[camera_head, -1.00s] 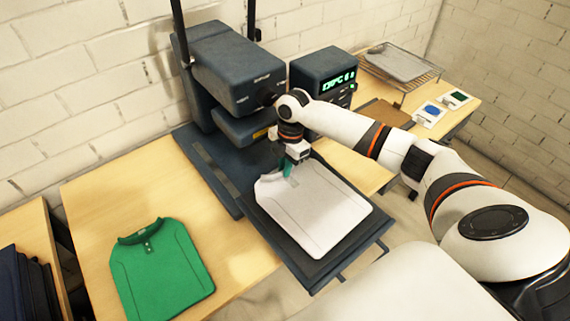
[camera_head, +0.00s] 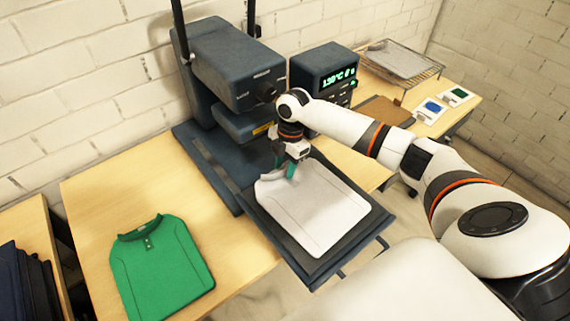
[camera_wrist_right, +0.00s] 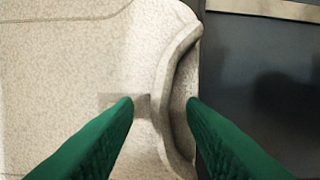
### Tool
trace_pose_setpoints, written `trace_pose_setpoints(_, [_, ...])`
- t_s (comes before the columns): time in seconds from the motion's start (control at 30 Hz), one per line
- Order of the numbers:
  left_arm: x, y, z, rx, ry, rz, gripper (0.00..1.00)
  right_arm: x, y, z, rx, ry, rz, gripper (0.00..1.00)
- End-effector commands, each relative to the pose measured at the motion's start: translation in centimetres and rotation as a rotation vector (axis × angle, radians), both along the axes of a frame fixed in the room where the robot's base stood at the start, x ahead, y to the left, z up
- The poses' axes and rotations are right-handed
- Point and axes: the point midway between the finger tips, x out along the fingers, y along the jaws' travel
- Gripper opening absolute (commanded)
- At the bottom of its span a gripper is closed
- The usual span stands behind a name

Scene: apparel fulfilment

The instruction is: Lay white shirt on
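The white shirt (camera_head: 315,210) lies flat on the dark platen (camera_head: 258,207) of the heat press, with its collar toward the press. My right gripper (camera_head: 285,168) is just above the collar. In the right wrist view, its green fingers (camera_wrist_right: 159,103) are spread, with one over the shirt's upper body and the other at the outer collar edge. The collar (camera_wrist_right: 176,85) runs between the fingers, and neither finger is seen pinching it. Part of the shirt's neck area is hidden by the gripper in the head view. My left gripper is not in view.
The heat press (camera_head: 225,70) stands behind the platen, beside a control box (camera_head: 322,75) with a lit display. A green shirt (camera_head: 160,268) lies on the table to the left. Dark folded garments (camera_head: 30,285) are at far left. A rack with a tray (camera_head: 398,62) stands at back right.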

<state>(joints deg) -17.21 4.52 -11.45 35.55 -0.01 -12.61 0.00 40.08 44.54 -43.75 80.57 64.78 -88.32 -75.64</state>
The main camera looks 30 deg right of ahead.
Motion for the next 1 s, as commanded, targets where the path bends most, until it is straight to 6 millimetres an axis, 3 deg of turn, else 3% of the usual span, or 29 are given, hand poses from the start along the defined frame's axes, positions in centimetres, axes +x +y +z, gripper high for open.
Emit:
trace_pose_setpoints(0.23, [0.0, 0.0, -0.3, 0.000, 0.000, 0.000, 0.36, 0.1, -0.3, 1.5, 0.000, -0.003, 0.000, 0.38])
trace_pose_setpoints(0.7, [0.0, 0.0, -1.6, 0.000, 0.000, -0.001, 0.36, 0.3, -1.6, 10.5, 0.000, -0.003, 0.000, 0.38])
trace_pose_setpoints(1.0, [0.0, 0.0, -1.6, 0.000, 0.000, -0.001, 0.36, 0.3, -1.8, 11.9, 0.000, 0.000, 0.000, 0.38])
